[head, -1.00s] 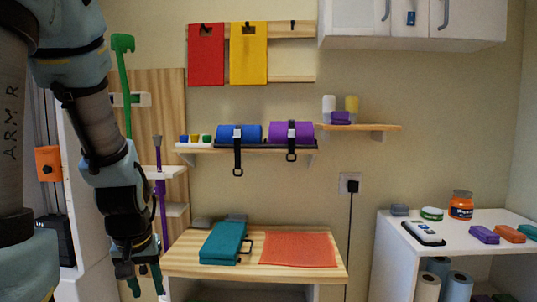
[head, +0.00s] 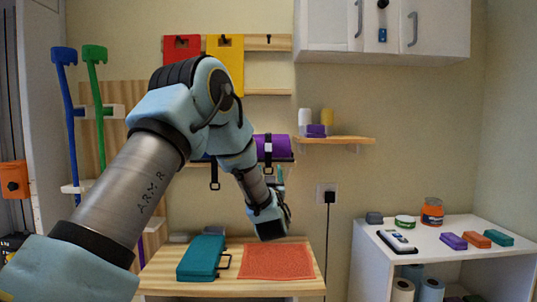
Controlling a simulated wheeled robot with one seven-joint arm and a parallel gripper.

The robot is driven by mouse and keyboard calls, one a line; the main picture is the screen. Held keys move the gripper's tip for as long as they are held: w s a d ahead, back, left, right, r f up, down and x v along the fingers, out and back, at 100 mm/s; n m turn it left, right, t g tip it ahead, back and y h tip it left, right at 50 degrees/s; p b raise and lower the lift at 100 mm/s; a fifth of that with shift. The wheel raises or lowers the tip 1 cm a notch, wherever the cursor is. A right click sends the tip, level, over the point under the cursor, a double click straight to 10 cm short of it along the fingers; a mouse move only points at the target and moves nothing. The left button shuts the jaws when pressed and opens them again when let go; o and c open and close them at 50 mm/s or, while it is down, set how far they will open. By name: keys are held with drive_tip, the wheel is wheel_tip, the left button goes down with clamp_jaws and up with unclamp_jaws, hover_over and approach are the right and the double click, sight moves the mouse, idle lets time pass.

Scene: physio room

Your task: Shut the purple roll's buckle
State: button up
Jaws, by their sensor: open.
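The purple roll (head: 281,148) lies on the wooden wall shelf, partly hidden on its left by my arm. A dark strap (head: 267,150) goes around it and hangs below the shelf edge; a pale buckle part shows on its front, too small to tell its state. My gripper (head: 281,176) is just below and in front of the purple roll, mostly hidden behind my wrist. A teal finger shows near the hanging strap; I cannot tell whether it touches. It is open and I see nothing held.
A blue roll is almost fully hidden behind my arm; its strap (head: 214,178) hangs below the shelf. A small shelf (head: 345,139) with bottles and a purple block is to the right. Below is a wooden bench (head: 160,283) with a teal case (head: 201,258) and an orange mat (head: 278,262).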

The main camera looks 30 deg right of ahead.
drive_tip(key=p, duration=0.4)
approach(268, 147)
drive_tip(key=x, duration=0.5)
drive_tip(key=shift+w+d+f+p, duration=0.1)
drive_tip(key=shift+w+d+p, duration=0.25)
drive_tip(key=shift+w, duration=0.25)
clamp_jaws()
